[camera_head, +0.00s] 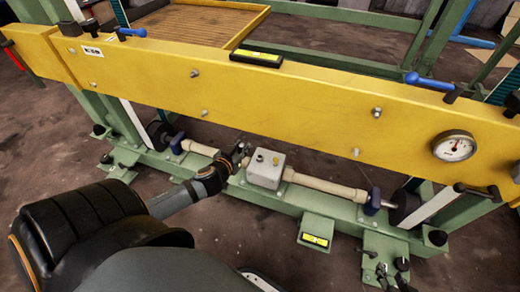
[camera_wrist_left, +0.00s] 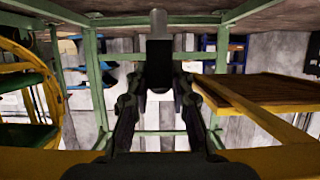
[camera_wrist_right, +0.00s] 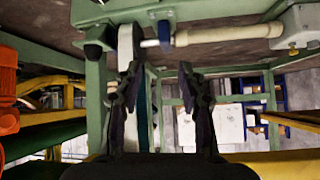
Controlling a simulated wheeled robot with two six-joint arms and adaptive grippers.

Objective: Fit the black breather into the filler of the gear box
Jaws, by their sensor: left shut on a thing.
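The grey gear box (camera_head: 264,170) sits on the green beam in the head view, with small fittings on its top; which one is the filler is too small to tell. Part of the box (camera_wrist_right: 300,28) shows at the upper right in the right wrist view. My left gripper (camera_head: 240,155) is just left of the box, near its top. In the left wrist view, it (camera_wrist_left: 158,88) is shut on the black breather (camera_wrist_left: 158,70), whose grey end points up in the picture. My right gripper (camera_wrist_right: 158,80) is open and empty in the right wrist view.
A long yellow beam (camera_head: 300,95) with knobs and a gauge (camera_head: 454,146) runs behind the box. Cream shaft covers (camera_head: 325,188) lie on both sides of the box. A wooden-floored tray (camera_head: 190,28) lies behind.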

